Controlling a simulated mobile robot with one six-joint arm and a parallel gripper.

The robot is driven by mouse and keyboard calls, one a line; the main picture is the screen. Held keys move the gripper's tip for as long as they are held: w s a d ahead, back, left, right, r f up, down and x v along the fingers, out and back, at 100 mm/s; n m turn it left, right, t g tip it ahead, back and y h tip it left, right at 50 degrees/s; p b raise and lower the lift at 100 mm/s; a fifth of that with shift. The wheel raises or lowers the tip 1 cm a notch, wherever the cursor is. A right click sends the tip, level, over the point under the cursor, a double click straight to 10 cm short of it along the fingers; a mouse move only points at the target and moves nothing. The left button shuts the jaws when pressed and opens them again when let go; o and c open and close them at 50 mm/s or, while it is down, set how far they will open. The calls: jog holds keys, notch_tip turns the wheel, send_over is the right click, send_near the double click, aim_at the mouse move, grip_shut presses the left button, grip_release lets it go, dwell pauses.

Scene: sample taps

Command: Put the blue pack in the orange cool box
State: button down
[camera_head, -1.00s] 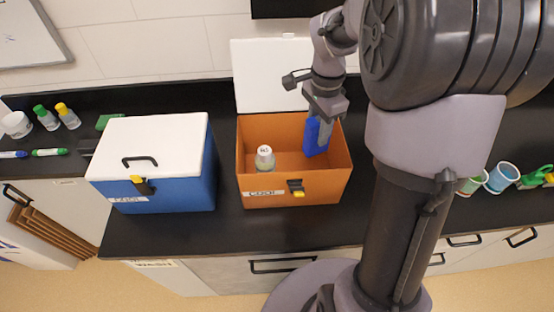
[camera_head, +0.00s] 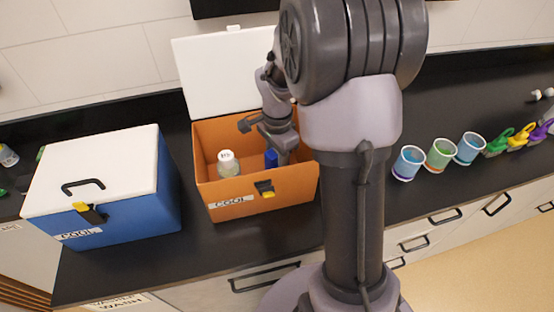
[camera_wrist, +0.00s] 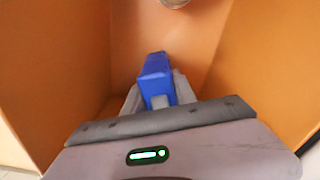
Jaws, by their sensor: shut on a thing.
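The orange cool box (camera_head: 235,193) stands on the black counter with its white lid (camera_head: 215,75) open at the back. My gripper (camera_head: 277,160) reaches down inside the right part of the box and is shut on the blue pack (camera_head: 271,159). In the head view most of the pack is hidden by my gripper and the box. In the wrist view the blue pack (camera_wrist: 156,78) stands between the fingers, with orange walls (camera_wrist: 165,35) around it. I cannot tell whether the pack touches the box floor.
A white-capped bottle (camera_head: 228,163) stands in the left part of the orange box. A blue cool box (camera_head: 125,210) with a shut white lid is to its left. Several cups (camera_head: 408,162) and coloured clips (camera_head: 497,142) are on the counter at right.

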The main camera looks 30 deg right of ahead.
jog(key=c, duration=1)
grip_release()
jog(key=shift+r+p, duration=0.35)
jog(key=shift+p, duration=0.05)
notch_tip(320, 180, up, 11)
jog(key=p, duration=0.4)
jog(key=shift+r, duration=0.15)
jog(key=s+a+r+n+t, duration=0.2)
jog(key=s+a+r+n, duration=0.1)
jog(key=s+a+n, duration=0.1)
jog(key=s+a+r+n+t+y, duration=0.1)
jog(key=s+a+r+n+t, duration=0.1)
jog(key=s+a, duration=0.5)
jog(key=s+a+r+n+t+y, duration=0.1)
jog(key=s+a+r+n, duration=0.4)
jog(key=s+a+n, duration=0.1)
jog(key=shift+s+r+t, duration=0.1)
jog(key=shift+t, duration=0.3)
